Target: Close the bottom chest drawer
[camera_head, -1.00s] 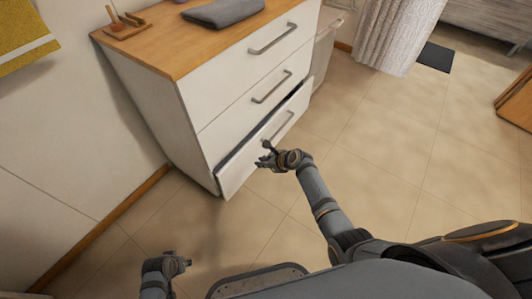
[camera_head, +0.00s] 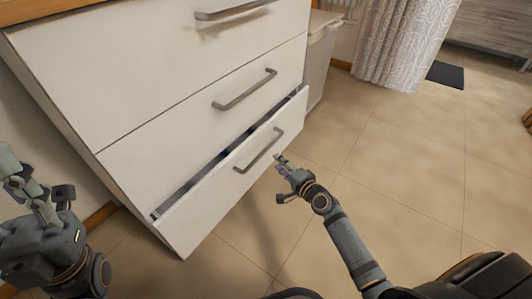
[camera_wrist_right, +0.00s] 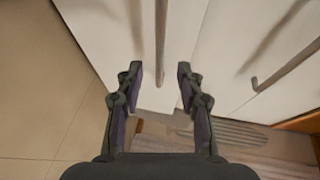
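The bottom drawer (camera_head: 205,208) of the white chest is slightly pulled out, with a dark gap along its top edge. Its grey bar handle (camera_head: 258,152) is on the front. My right gripper (camera_head: 279,175) is at the right of this front, near the handle. In the right wrist view the gripper (camera_wrist_right: 158,80) is open, its fingers apart, with a handle (camera_wrist_right: 161,45) lined up between them. Whether it touches the drawer cannot be told. My left gripper (camera_head: 38,180) is at the left edge, away from the drawer; its finger opening is unclear.
The middle drawer (camera_head: 190,105) and the top drawer (camera_head: 130,55) look shut. A white bin-like unit (camera_head: 317,65) stands right of the chest. A patterned curtain (camera_head: 403,40) hangs behind. The tiled floor (camera_head: 400,150) to the right is clear.

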